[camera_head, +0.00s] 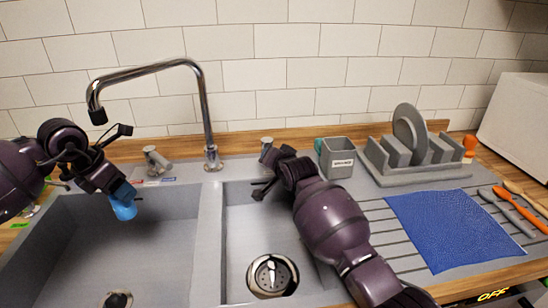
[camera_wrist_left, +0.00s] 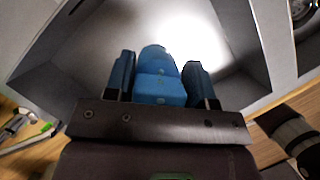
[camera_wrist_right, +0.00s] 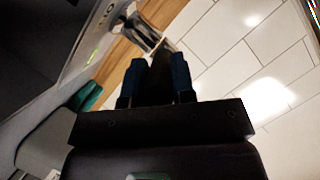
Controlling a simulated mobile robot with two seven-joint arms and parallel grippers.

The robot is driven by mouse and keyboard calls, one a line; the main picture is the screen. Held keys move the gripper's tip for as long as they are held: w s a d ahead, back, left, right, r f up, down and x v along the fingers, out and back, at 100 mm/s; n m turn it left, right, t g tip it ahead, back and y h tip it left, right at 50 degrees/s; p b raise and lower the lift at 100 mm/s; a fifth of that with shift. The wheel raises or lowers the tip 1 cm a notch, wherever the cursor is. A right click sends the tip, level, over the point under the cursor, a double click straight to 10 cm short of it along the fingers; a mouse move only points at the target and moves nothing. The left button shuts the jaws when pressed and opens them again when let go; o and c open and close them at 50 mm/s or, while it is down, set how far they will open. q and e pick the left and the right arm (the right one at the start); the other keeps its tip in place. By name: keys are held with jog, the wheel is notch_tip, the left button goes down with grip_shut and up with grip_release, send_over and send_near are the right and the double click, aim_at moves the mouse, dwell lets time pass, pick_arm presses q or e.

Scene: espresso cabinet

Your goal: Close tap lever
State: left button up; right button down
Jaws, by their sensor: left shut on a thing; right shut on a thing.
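A grey metal tap lever (camera_head: 267,148) stands on the sink's back ledge, right of the chrome faucet (camera_head: 207,120). My right gripper (camera_head: 268,172) is beside it, over the back of the right basin. In the right wrist view its fingers (camera_wrist_right: 160,78) are shut on a dark, shadowed part that seems to belong to the tap lever (camera_wrist_right: 140,30); the contact is poorly lit. A second tap lever (camera_head: 155,160) stands left of the faucet, by red and blue marks. My left gripper (camera_head: 115,190) is shut on a blue object (camera_head: 124,208) above the left basin; it also shows in the left wrist view (camera_wrist_left: 158,80).
A grey holder box (camera_head: 338,158) and a dish rack (camera_head: 420,160) with a plate stand right of the right lever. A blue cloth (camera_head: 455,228) lies on the drainboard. A divider (camera_head: 208,235) separates the two basins. The faucet spout arches over the left basin.

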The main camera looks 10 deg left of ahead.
jog(key=shift+a, duration=0.1)
dwell(0.4)
jog(key=c, duration=1)
grip_release()
jog(key=shift+a, duration=0.1)
jog(key=shift+o, duration=0.2)
jog(key=shift+s, duration=0.1)
jog(key=shift+s+d, duration=0.1)
jog(key=shift+d, duration=0.1)
jog(key=v, duration=1.1)
jog(key=shift+s+r, duration=0.2)
jog(key=shift+s, duration=0.15)
